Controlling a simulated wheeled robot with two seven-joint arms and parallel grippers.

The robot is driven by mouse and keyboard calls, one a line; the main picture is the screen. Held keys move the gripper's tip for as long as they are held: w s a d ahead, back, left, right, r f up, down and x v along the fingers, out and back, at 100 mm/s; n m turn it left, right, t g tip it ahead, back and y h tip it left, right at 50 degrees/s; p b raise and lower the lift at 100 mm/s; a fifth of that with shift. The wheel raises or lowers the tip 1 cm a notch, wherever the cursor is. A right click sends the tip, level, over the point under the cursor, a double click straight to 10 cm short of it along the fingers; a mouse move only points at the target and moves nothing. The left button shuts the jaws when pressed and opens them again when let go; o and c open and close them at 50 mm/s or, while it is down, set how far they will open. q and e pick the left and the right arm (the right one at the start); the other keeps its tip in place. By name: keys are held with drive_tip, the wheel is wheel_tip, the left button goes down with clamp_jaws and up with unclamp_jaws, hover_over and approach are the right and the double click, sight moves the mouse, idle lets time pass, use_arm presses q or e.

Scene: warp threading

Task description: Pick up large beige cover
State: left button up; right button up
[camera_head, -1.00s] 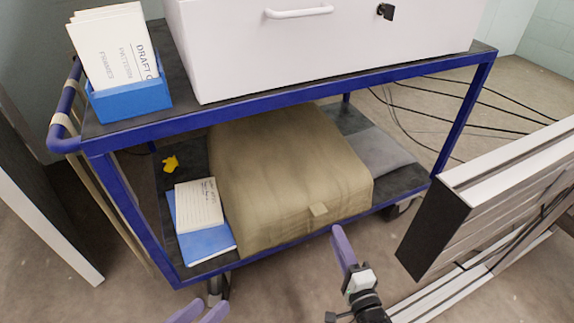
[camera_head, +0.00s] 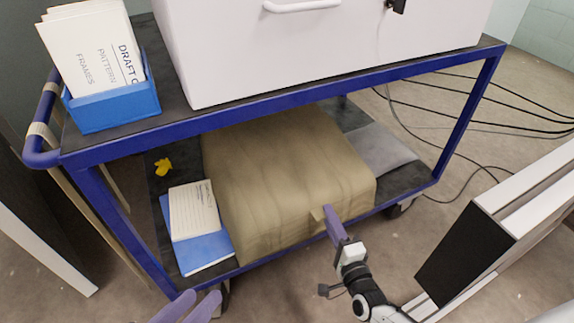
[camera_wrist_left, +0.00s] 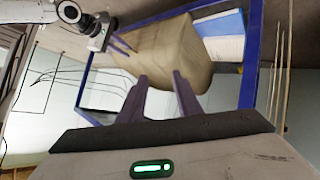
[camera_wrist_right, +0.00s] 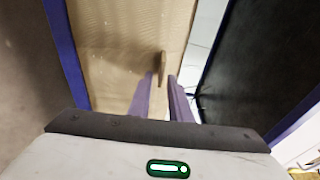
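The large beige cover (camera_head: 290,170) sits box-shaped on the cart's lower shelf, with a small tab (camera_head: 317,214) on its front face. It also shows in the left wrist view (camera_wrist_left: 180,50) and the right wrist view (camera_wrist_right: 120,50). My right gripper (camera_head: 331,217) is at the tab. In the right wrist view its fingers (camera_wrist_right: 163,88) are slightly apart, with the tab (camera_wrist_right: 160,66) just beyond and between their tips; contact is unclear. My left gripper (camera_head: 200,300) is open and empty below the cart's front left, and its parted fingers (camera_wrist_left: 160,82) point towards the cover.
A notebook (camera_head: 194,210) on a blue folder (camera_head: 205,252) and a yellow object (camera_head: 162,167) lie left of the cover. Grey cloth (camera_head: 377,148) lies right. The blue upper frame (camera_head: 270,102) passes above the cover. A dark-ended panel structure (camera_head: 465,255) stands at right.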

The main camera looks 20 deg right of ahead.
clamp_jaws()
drive_tip(key=shift+r, duration=0.1)
use_arm(q)
drive_tip(key=shift+r, duration=0.15)
use_arm(e)
drive_tip(key=shift+r, duration=0.1)
